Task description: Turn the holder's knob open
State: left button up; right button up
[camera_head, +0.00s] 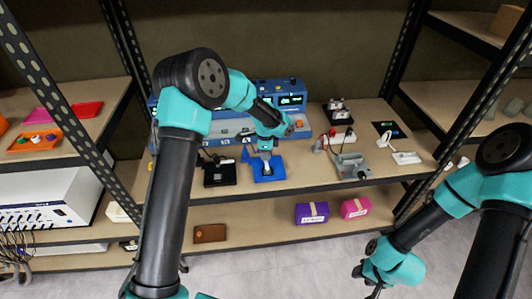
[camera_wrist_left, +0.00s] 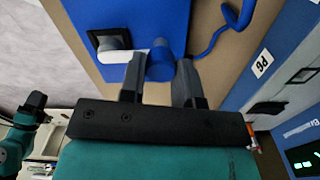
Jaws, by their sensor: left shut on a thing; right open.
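The blue holder (camera_head: 262,175) stands on the shelf below my left gripper (camera_head: 265,148). In the left wrist view the holder (camera_wrist_left: 170,14) shows as a blue plate, with a white piece (camera_wrist_left: 116,42) in a dark square recess. Its blue round knob (camera_wrist_left: 160,63) sits between the fingers of my left gripper (camera_wrist_left: 160,84), which is shut on it. The knob's turn angle cannot be read. In the head view the fingers mostly hide the knob. My right gripper (camera_head: 367,281) is open and empty, low at the right, away from the shelf.
A blue machine with lit displays (camera_head: 291,99) stands behind the holder. A black stand (camera_head: 219,173) is close on the left. A grey device (camera_head: 351,166) is on the right. Pink and purple boxes (camera_head: 312,213) are on the lower shelf. Metal uprights flank the shelf.

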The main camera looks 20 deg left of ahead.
pick_arm(q)
jog(key=shift+c, duration=0.9)
jog(key=shift+n, duration=0.5)
jog(key=n, duration=0.3)
jog(key=shift+n, duration=0.3)
jog(key=n, duration=0.4)
jog(key=shift+w, duration=0.1)
jog(key=n, duration=0.5)
jog(key=shift+a, duration=0.1)
jog(key=n, duration=0.4)
jog(key=shift+n, duration=0.3)
jog(key=o, duration=0.9)
